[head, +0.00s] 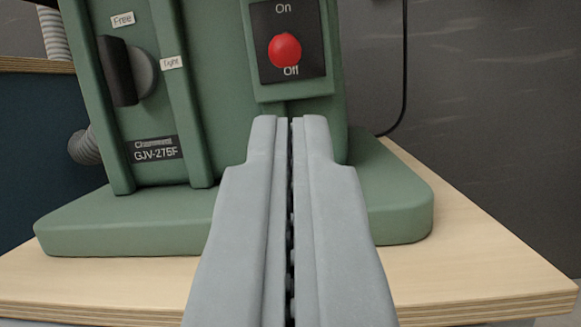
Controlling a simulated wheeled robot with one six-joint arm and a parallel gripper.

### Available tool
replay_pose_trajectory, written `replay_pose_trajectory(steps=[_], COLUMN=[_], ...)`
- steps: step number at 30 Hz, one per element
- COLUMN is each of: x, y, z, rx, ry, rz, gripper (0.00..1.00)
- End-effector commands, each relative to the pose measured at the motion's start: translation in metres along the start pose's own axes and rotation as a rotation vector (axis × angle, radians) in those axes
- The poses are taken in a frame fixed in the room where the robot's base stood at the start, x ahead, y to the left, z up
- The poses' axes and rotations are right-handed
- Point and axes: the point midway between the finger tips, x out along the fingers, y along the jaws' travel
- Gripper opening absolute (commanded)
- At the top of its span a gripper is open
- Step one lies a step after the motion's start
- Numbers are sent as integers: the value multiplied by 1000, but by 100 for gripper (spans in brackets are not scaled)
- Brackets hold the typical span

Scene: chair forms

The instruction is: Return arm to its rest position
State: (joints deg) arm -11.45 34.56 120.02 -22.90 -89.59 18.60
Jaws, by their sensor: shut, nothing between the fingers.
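My gripper (290,122) points forward in the middle of the head view. Its two grey fingers are shut together with nothing between them. The fingertips show just below the switch panel of a green machine (225,60). I cannot tell how far they are from it. The panel (310,50) has a red knob (285,50) between the labels "On" and "Off". The rest of my arm is not in view.
The machine's green base (120,225) stands on a light wooden tabletop (480,260). A black lever (117,70) sits between "Free" and "Tight" labels. A ribbed grey hose (85,146) is at left. A black cable (404,70) hangs by the dark wall.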

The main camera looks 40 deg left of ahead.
Motion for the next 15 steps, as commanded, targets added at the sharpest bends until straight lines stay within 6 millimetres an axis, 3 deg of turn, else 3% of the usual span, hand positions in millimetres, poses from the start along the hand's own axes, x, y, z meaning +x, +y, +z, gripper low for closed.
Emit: replay_pose_trajectory(steps=[8,11,15], x=[2,6,11], y=[1,2,5], z=[-7,-25,-66], rx=[-6,-24,-64], ry=[-1,-6,-23], rz=[5,20,56], gripper=[0,0,0])
